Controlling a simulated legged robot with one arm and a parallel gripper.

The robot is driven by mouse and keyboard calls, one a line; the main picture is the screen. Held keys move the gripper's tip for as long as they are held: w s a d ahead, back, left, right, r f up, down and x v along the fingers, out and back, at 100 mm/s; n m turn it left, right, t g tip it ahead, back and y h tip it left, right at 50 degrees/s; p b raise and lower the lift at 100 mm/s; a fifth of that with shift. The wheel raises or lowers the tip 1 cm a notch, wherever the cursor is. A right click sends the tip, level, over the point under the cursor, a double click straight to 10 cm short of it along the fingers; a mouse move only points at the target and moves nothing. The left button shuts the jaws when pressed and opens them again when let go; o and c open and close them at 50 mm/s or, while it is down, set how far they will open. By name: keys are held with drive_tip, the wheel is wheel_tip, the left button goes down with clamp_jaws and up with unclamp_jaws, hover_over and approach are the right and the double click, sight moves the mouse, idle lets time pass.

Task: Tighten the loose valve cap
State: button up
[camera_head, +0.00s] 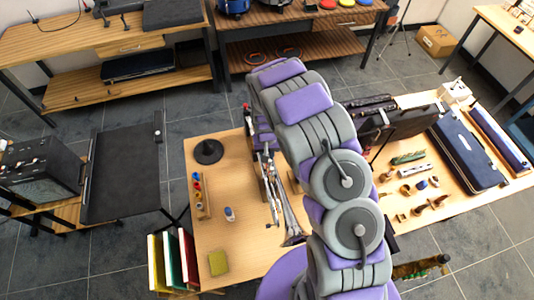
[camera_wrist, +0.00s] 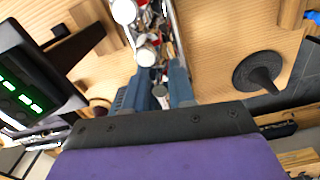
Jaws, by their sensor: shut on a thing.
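A silver trumpet (camera_head: 277,205) lies on the wooden table (camera_head: 225,238), with its bell toward the bottom of the head view; my arm partly covers it. In the wrist view, the trumpet's shiny valve section (camera_wrist: 148,38) extends up from between my fingers. My gripper (camera_wrist: 158,92) has its two blue-grey fingers on either side of a small silver valve cap (camera_wrist: 160,90), shut on it. The cap is at the trumpet's near end in that view. How far it is screwed on cannot be told. My fingers are hidden behind my arm in the head view.
A black round stand base (camera_head: 208,152) is left of the trumpet. A rack of coloured bottles (camera_head: 199,192), a small bottle (camera_head: 230,214) and a yellow-green cloth (camera_head: 218,263) lie on the left. Instrument cases (camera_head: 466,150) and small items fill the right. A device with green displays (camera_wrist: 24,88) is close by.

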clamp_jaws()
drive_tip(key=shift+m+b, duration=0.8)
drive_tip(key=shift+m, duration=0.7)
drive_tip(key=o, duration=0.8)
unclamp_jaws()
drive_tip(key=shift+a, duration=0.1)
drive_tip(key=shift+o, duration=0.2)
